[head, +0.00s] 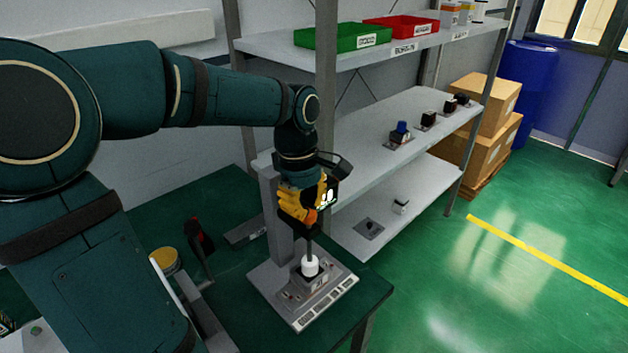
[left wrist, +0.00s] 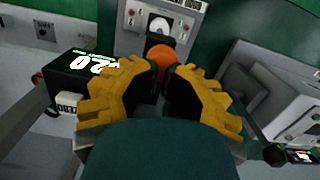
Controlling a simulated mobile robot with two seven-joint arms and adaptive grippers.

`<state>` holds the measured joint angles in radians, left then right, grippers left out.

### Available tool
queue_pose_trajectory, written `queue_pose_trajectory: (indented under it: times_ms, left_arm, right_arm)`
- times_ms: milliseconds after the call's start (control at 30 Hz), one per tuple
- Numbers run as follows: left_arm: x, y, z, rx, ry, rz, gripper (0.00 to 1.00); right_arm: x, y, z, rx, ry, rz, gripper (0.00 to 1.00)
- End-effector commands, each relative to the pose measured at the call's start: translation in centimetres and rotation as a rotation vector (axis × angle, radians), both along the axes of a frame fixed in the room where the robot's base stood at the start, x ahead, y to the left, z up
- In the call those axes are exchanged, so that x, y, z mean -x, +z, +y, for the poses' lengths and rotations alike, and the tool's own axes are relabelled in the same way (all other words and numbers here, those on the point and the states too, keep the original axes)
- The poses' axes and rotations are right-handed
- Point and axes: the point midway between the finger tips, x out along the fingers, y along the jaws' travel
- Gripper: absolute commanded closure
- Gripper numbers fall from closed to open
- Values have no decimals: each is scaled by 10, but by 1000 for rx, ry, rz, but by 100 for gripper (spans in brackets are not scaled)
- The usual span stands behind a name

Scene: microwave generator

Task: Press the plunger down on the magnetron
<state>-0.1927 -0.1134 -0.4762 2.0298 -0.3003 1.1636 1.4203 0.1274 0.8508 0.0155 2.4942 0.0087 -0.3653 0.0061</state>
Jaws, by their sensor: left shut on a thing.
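My left gripper (head: 308,212) is above a grey press-like fixture (head: 283,308) on the green table. In the left wrist view its yellow fingers (left wrist: 163,75) are shut around an orange knob (left wrist: 160,57), which I take to be the plunger's handle. A dark rod (head: 309,243) runs down below the gripper towards a white cylinder (head: 310,266) on the fixture, probably part of the magnetron. Whether the rod touches it is unclear. The white round top also shows in the left wrist view (left wrist: 160,26). My right gripper is not in view.
A grey column (head: 271,215) stands behind the fixture. A dark box with lit digits (left wrist: 84,68) is beside the gripper. Shelves (head: 365,132) with bins and small parts stand behind. A red-handled device (head: 199,238) is left on the table. Floor at right is clear.

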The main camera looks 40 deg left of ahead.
Motion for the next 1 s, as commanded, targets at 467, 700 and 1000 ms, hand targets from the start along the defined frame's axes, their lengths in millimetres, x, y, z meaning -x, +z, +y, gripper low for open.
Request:
queue_pose_trajectory:
  times_ms: [467,700,1000]
  left_arm:
    - [2,10,18,-22,38,-10,100]
    - [1,46,9,-17,23,-12,100]
    - [0,79,-3,-10,1,-9,100]
  right_arm:
    - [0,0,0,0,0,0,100]
    - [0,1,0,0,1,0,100]
    - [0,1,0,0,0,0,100]
